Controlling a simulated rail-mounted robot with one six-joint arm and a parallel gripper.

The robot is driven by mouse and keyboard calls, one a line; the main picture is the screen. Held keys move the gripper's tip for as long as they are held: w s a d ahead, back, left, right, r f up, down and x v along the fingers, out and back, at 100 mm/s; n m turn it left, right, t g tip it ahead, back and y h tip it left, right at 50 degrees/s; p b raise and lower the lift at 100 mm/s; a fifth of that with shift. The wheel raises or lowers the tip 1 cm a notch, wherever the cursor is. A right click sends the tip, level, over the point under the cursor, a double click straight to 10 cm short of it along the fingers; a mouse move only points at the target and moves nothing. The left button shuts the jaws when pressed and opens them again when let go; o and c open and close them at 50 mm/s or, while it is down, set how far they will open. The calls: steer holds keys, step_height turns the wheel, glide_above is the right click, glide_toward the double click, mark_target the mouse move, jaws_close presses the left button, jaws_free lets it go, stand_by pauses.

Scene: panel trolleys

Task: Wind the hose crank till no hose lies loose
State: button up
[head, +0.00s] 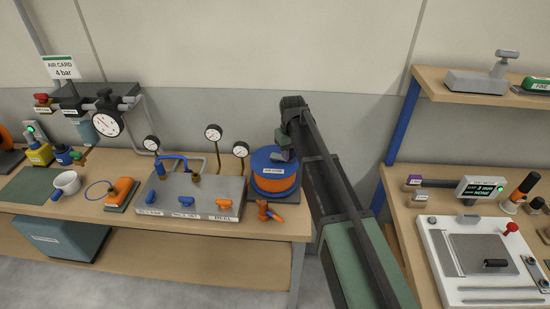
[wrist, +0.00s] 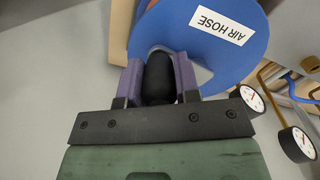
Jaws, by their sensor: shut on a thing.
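The air hose reel (head: 275,182) stands at the right end of the left bench, with blue discs and orange hose wound between them. Its blue top disc, labelled AIR HOSE, fills the upper part of the wrist view (wrist: 200,55). My gripper (wrist: 159,80) is shut on the black crank knob (wrist: 159,76), one purple finger on each side. In the head view my gripper (head: 283,147) is at the reel's top and my arm hides the right side. An orange hose end piece (head: 267,211) lies on the bench in front of the reel. No long loose hose shows.
A grey valve panel (head: 190,197) with gauges and blue valves stands left of the reel. A pressure gauge (head: 107,123) hangs at the back left. A second bench (head: 408,205) with a white press plate (head: 440,250) is on the right, past a gap.

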steer(key=shift+a, duration=0.2)
steer(key=shift+s+a, duration=0.25)
steer(key=shift+s, duration=0.25)
steer(key=shift+s+a, duration=0.3)
steer(key=shift+s, duration=0.1)
steer(key=shift+a, duration=0.1)
steer(key=shift+s+a, duration=0.35)
steer(key=shift+a, duration=0.05)
